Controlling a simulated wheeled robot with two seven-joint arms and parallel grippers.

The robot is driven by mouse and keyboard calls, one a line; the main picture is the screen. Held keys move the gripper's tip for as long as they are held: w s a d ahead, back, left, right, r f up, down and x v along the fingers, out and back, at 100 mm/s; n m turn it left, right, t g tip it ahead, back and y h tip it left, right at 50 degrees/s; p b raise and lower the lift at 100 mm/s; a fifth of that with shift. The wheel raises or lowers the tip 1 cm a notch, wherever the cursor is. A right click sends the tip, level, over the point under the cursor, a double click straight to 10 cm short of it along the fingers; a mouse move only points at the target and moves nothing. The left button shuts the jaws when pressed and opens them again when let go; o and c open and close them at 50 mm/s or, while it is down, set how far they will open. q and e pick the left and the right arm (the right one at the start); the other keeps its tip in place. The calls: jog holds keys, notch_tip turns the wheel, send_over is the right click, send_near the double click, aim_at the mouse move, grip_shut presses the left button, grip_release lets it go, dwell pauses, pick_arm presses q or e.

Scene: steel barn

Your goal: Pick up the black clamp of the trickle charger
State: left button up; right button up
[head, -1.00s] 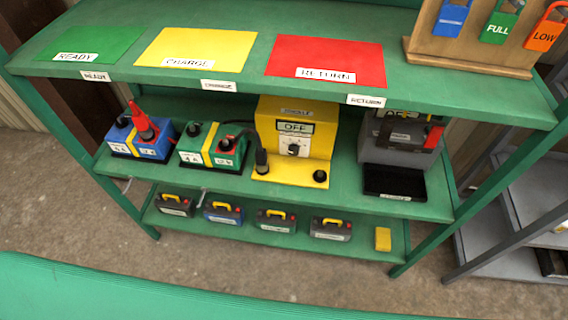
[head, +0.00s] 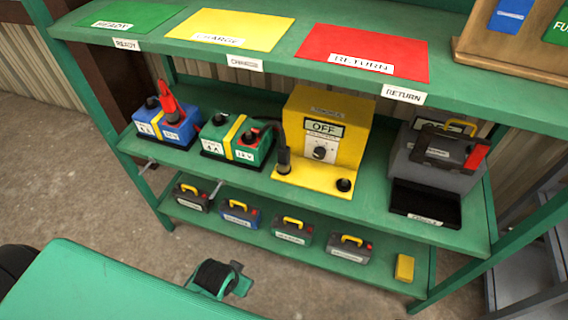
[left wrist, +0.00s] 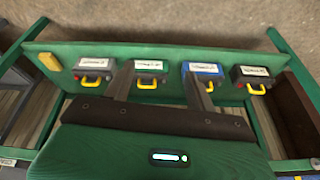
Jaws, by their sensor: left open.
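The trickle charger (head: 350,143) is a yellow box with an OFF display and a dial, on the middle shelf. Its black clamp (head: 284,160) stands upright at the left of the yellow base, with a black cable behind it. A red clamp (head: 170,104) sits on the blue battery (head: 181,128) at the left. My left gripper (left wrist: 158,80) is open and empty in the left wrist view, with the lower shelf's batteries beyond its fingers. In the head view, part of my left arm shows low, in front of the shelves; its fingertips cannot be made out. My right gripper is not in view.
A green battery (head: 238,142) stands left of the charger, and a grey unit (head: 405,172) with a black tray stands right. Above is the top shelf (head: 281,50) with coloured mats. The lower shelf (head: 385,272) holds several batteries and a yellow block (head: 404,268).

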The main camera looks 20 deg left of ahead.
pick_arm(q)
notch_tip(320, 180, up, 4)
jog(key=w+t+b, duration=0.1)
jog(key=w, duration=0.1)
jog(key=n+t+b, duration=0.2)
jog(key=t, duration=1.1)
send_near(281, 153)
jog(key=w, duration=0.4)
jog(key=w+p, duration=0.1)
jog(key=w, duration=0.4)
jog(key=shift+d+f, duration=0.15)
jog(key=w, duration=0.4)
jog(key=shift+w+d, duration=0.2)
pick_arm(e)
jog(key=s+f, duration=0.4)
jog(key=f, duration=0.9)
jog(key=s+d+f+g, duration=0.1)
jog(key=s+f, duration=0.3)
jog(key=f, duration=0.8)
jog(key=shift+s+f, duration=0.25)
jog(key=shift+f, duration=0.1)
